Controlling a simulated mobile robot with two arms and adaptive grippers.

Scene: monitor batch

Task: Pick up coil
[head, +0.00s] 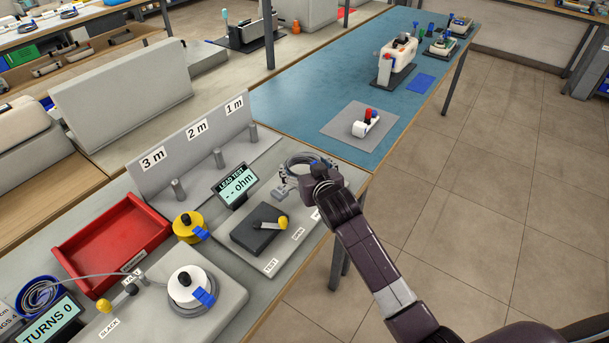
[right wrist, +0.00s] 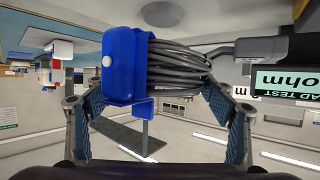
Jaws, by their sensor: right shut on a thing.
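The coil (head: 301,161) is a bundle of grey cable with a grey connector (right wrist: 260,48) hanging at one end. A blue clip (right wrist: 122,68) with a white button wraps part of it. My right gripper (head: 318,176) is shut on the coil beside the lead test station. In the right wrist view the fingers of this gripper (right wrist: 150,100) press on the coil and clip from both sides. In the head view the gripper hides part of the coil. My left gripper is not in view.
The lead test display (head: 237,185) reads "-- ohm", close to the coil. A grey rack (head: 192,160) with pegs marked 1 m, 2 m and 3 m stands behind. A red tray (head: 112,240) and a winding station (head: 187,287) are at left. Blue bench (head: 300,100) has free room.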

